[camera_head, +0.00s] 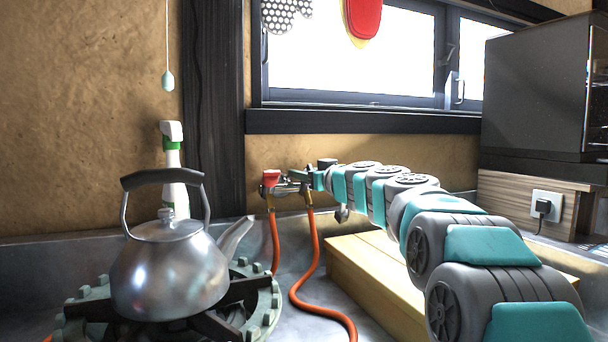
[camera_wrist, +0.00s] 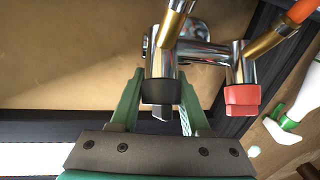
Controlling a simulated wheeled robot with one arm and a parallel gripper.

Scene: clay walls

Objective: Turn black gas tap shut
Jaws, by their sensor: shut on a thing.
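The black gas tap (camera_wrist: 160,92) is a dark knob on a chrome valve body in the wrist view. My gripper (camera_wrist: 160,108) has one green finger on each side of it and is shut on it. In the head view my gripper (camera_head: 311,178) reaches the tap fitting on the back wall from the right. There I cannot clearly make out the black tap beside my fingers. The red tap (camera_head: 271,178) sits just left of my gripper, with the same red knob right of my fingers in the wrist view (camera_wrist: 242,96).
Orange hoses (camera_head: 303,285) run down from the taps. A steel kettle (camera_head: 168,262) stands on a gas burner (camera_head: 268,300) at left, with a spray bottle (camera_head: 172,160) behind it. A wooden block (camera_head: 365,285) lies under my arm. A dark oven (camera_head: 535,90) is at right.

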